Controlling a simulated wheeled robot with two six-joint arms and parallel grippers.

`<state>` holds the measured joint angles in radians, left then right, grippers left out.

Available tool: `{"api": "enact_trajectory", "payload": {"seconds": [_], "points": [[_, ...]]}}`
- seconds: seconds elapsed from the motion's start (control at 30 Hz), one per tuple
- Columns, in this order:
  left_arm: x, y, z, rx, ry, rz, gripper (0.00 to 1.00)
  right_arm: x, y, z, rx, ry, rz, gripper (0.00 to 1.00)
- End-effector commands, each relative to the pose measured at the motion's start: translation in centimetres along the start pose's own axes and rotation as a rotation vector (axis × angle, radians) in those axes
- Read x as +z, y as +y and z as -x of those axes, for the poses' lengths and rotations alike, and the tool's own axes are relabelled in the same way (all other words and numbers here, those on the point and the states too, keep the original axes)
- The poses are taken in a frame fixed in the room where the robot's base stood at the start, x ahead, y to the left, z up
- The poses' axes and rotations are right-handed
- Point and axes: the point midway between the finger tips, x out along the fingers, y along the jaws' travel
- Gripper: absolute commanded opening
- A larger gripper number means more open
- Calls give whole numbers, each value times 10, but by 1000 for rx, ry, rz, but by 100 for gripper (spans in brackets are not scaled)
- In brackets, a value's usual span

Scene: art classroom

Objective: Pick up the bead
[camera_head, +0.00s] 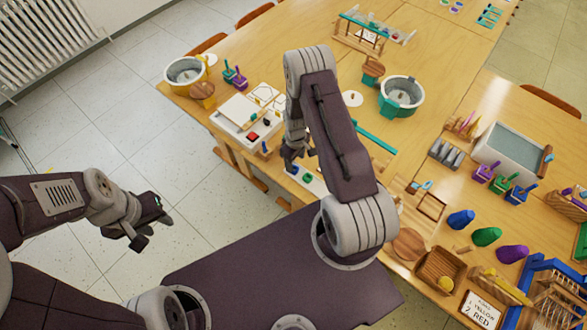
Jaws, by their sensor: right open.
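I cannot tell for sure which small thing is the bead. A small green piece (307,178) and a blue piece (293,169) lie near the table's front edge, close to my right gripper. A yellow round piece (446,283) sits in a wooden box (428,266) at the lower right. My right gripper (289,160) points down, open, over the table's front edge; my own arm hides part of the area around it. My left gripper (150,223) hangs over the floor, away from the table, with no object visible in it; its jaw opening is unclear.
A white tray (226,123) with a red piece (253,136) lies left of my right gripper. Pots (185,76) and (402,93) stand farther back. Coloured cones (487,236), a grey basin (512,150) and a blue rack (556,272) crowd the right. The tiled floor at left is clear.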

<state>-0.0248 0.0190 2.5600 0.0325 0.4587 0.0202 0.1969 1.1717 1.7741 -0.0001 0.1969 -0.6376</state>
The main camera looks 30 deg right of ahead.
Motion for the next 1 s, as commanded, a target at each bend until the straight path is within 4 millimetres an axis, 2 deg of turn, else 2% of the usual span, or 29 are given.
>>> {"api": "enact_trajectory", "payload": {"seconds": [0.13,0.3,0.4,0.63,0.83,0.87,1.0], "points": [[-1,0,6,0,0,0,36,0,-1,-9,-1,-1,0,58],[-2,0,14,0,0,0,36,0,-2,-39,-1,-1,0,58],[-2,0,15,0,0,0,36,0,-1,-50,0,1,0,58],[-1,0,14,0,0,0,36,-1,-1,-52,1,2,0,58],[-1,0,14,0,0,0,36,-1,-1,-52,1,1,0,3],[-1,0,14,0,0,0,36,-1,-1,-52,1,1,0,0],[-2,0,14,0,0,0,36,-1,-1,-52,1,1,0,0]]}}
